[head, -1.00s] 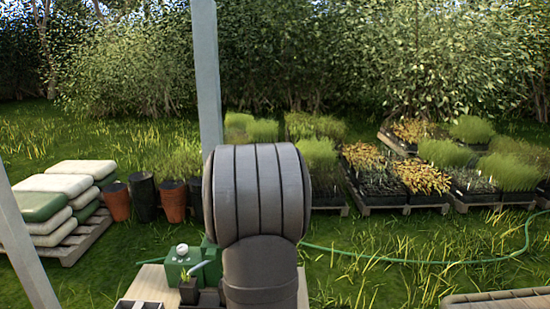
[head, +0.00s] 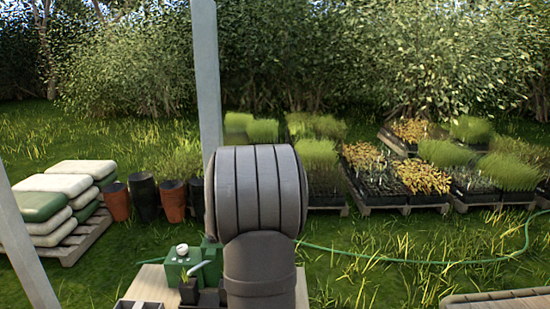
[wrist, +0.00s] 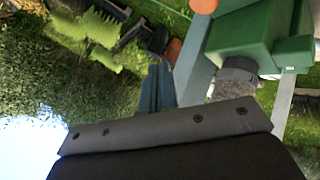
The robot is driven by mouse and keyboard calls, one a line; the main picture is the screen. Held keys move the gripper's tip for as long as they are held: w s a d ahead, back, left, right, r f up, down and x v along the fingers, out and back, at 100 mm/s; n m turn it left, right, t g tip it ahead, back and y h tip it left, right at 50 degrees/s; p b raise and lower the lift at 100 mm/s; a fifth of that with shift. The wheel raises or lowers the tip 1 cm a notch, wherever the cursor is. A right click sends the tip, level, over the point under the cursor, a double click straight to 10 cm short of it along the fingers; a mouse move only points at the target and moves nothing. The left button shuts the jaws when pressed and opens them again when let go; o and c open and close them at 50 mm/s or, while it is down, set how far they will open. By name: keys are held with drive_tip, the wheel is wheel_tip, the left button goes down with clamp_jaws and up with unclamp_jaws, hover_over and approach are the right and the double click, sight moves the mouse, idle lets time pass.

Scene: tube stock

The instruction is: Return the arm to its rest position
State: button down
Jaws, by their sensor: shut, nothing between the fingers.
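My arm (head: 258,220) stands upright in the lower middle of the head view, as a thick dark grey link. My gripper is not visible in the head view. In the wrist view, my gripper (wrist: 157,86) shows as two narrow blue-grey fingers close together, just beyond the dark housing. The fingers are shut and nothing shows between them. They are in open air, with grass and plants blurred and tilted behind them.
A green box-shaped device (head: 183,268) stands on the bench (head: 150,284) left of my arm, beside a small dark pot (head: 189,291). A grey post (head: 207,80) rises behind. Pallets of plants, pots (head: 143,198) and stacked sacks (head: 62,190) stand farther off on grass.

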drive_tip(key=w+a+r+m+t, duration=0.1)
drive_tip(key=a+r+m+t, duration=0.1)
drive_tip(key=r, duration=1.2)
drive_tip(key=w+a+r+m+t+y, duration=0.1)
drive_tip(key=r+m, duration=0.3)
drive_tip(key=r, duration=1.1)
drive_tip(key=w+a+r+m+t+y, duration=0.1)
drive_tip(key=w+a+r+m+t, duration=0.1)
drive_tip(key=r, duration=1.2)
drive_tip(key=shift+a+r+m+t, duration=0.3)
drive_tip(key=shift+a+m+t, duration=0.1)
drive_tip(key=shift+m+t, duration=0.35)
drive_tip(key=s+d+f+g+h, duration=0.1)
drive_tip(key=s+f, duration=0.3)
drive_tip(key=f, duration=0.9)
drive_tip(key=s+d+f+m+g+h, duration=0.1)
drive_tip(key=s+d+f+g, duration=0.1)
drive_tip(key=f, duration=1.2)
drive_tip(key=s+d+f+m+g+h, duration=0.1)
drive_tip(key=s+f, duration=0.4)
drive_tip(key=f, duration=0.8)
drive_tip(key=shift+s+d+f+g+h, duration=0.3)
drive_tip(key=shift+g+h, duration=0.2)
drive_tip(key=shift+g, duration=0.75)
drive_tip(key=shift+w, duration=0.1)
